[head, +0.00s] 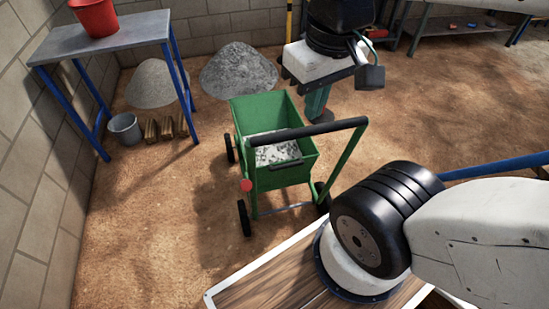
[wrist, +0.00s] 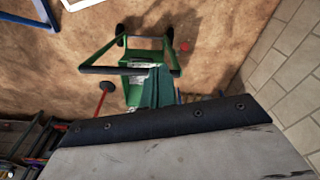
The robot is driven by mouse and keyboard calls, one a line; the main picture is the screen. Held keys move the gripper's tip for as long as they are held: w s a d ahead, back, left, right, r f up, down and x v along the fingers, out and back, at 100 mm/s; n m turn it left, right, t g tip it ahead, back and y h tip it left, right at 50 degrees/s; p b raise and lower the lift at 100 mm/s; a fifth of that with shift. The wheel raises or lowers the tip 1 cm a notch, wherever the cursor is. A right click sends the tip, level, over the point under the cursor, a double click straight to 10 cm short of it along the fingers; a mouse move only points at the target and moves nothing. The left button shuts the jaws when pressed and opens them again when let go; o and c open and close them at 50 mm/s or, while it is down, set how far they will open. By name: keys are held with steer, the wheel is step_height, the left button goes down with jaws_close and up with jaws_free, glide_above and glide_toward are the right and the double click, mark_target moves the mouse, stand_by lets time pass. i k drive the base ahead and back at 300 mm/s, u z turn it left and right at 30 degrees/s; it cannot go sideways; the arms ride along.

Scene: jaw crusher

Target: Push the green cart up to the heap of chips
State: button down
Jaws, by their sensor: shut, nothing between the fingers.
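The green cart (head: 278,110) stands upright on the dirt floor in the middle of the head view, with pale grey chips (head: 277,153) inside. Its black handle bar (head: 308,130) faces me. A dark grey, coarse heap (head: 238,70) lies on the floor behind the cart, apart from it. A paler, finer heap (head: 152,84) lies farther left. My teal gripper (head: 317,103) points down just right of the cart's far end, shut and empty. In the wrist view my gripper (wrist: 157,88) overlaps the cart (wrist: 133,92); contact cannot be told. Its fingertips are partly hidden in the head view.
A blue-legged table (head: 105,38) with a red bucket (head: 94,17) stands at the left. A grey bucket (head: 125,128) and wood blocks (head: 165,128) are beneath it. A block wall runs behind the heaps. The floor left of the cart is clear.

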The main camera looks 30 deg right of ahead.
mark_target(361, 122)
steer(key=u, duration=2.75)
steer(key=k, duration=1.25)
steer(key=z, duration=2.1)
steer(key=i, duration=0.5)
steer(key=z, duration=0.1)
